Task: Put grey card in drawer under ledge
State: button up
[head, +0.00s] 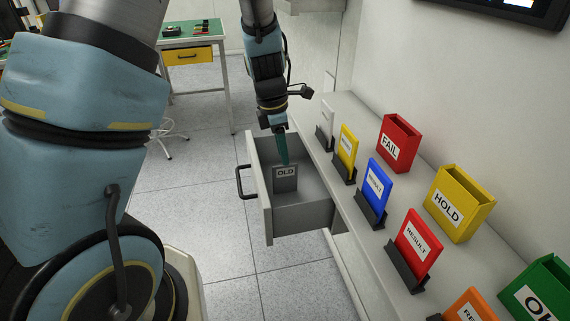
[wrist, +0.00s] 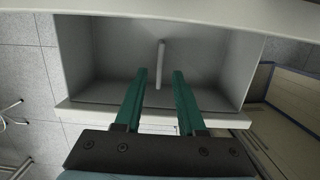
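The grey card (head: 286,182), marked OLD, is upright inside the open drawer (head: 303,219) under the ledge. In the wrist view the card (wrist: 161,62) shows nearly edge-on as a thin pale strip over the drawer floor. My gripper (head: 284,162) points down into the drawer, its green fingertips at the card's top edge. In the wrist view my gripper's fingers (wrist: 159,74) stand apart, one on each side of the card's near end, with a visible gap on both sides. Whether the card's lower edge rests on the floor is hard to tell.
The ledge (head: 352,209) holds several cards in dark stands, including a yellow (head: 347,146), a blue (head: 375,185) and a red one (head: 412,240). Behind them are the FAIL box (head: 399,142) and HOLD box (head: 460,203). The drawer is otherwise empty.

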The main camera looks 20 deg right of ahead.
notch_tip(320, 180, up, 6)
jog(key=a, duration=0.1)
jog(key=s+a+r+m+t, duration=0.1)
jog(key=s+a+m, duration=0.1)
jog(key=a+m, duration=0.7)
jog(key=s+a+r+m+y, duration=0.1)
jog(key=a+m, duration=0.7)
jog(key=a, duration=0.9)
jog(key=shift+s+a+r+m+t+y, duration=0.2)
jog(key=shift+s+a+m+t+y, duration=0.15)
jog(key=shift+s, duration=0.2)
